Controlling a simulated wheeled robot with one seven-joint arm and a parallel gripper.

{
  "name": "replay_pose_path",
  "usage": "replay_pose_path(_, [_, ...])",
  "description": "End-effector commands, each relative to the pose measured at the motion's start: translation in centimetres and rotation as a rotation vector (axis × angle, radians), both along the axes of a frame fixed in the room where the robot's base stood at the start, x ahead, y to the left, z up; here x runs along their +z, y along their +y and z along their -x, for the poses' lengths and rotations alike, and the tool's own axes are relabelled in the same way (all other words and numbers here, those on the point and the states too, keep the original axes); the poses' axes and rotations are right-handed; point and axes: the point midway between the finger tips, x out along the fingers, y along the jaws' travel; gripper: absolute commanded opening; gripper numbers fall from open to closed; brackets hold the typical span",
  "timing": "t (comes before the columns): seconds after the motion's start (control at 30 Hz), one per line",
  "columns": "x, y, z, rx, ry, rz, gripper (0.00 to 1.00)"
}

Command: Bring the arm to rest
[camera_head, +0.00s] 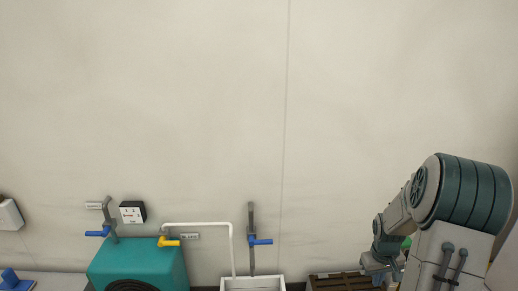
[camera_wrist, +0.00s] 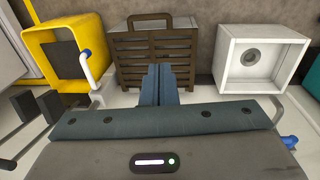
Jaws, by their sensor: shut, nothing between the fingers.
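My arm (camera_head: 440,205) stands at the lower right of the head view, bent, with its forward end reaching down toward the bottom edge. The fingers are not clear there. In the wrist view my gripper (camera_wrist: 160,84) shows its two fingers pressed together, empty, pointing at the front of a brown slatted crate. I cannot tell whether the fingertips touch the crate.
The brown crate (camera_wrist: 126,62) with a handle stands between a yellow box (camera_wrist: 38,41) and a white box (camera_wrist: 235,65). A teal unit (camera_head: 170,268), a white basin (camera_head: 240,284) and wall valves line the wall. The upper wall is clear.

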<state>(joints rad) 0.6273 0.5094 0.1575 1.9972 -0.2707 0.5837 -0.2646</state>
Motion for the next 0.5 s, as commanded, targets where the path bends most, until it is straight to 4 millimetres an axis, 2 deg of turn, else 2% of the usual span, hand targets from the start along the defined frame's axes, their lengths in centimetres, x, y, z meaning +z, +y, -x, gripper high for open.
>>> replay_pose_path(0.03, [4.4,1.6,0.0,0.007,-0.013,0.013,0.0])
replay_pose_path(0.1, [8.2,3.6,0.5,0.007,-0.023,0.023,0.0])
replay_pose_path(0.27, [16.3,8.3,2.1,0.003,-0.056,0.035,0.0])
replay_pose_path(0.5, [26.9,14.8,6.3,-0.003,-0.116,0.025,0.0])
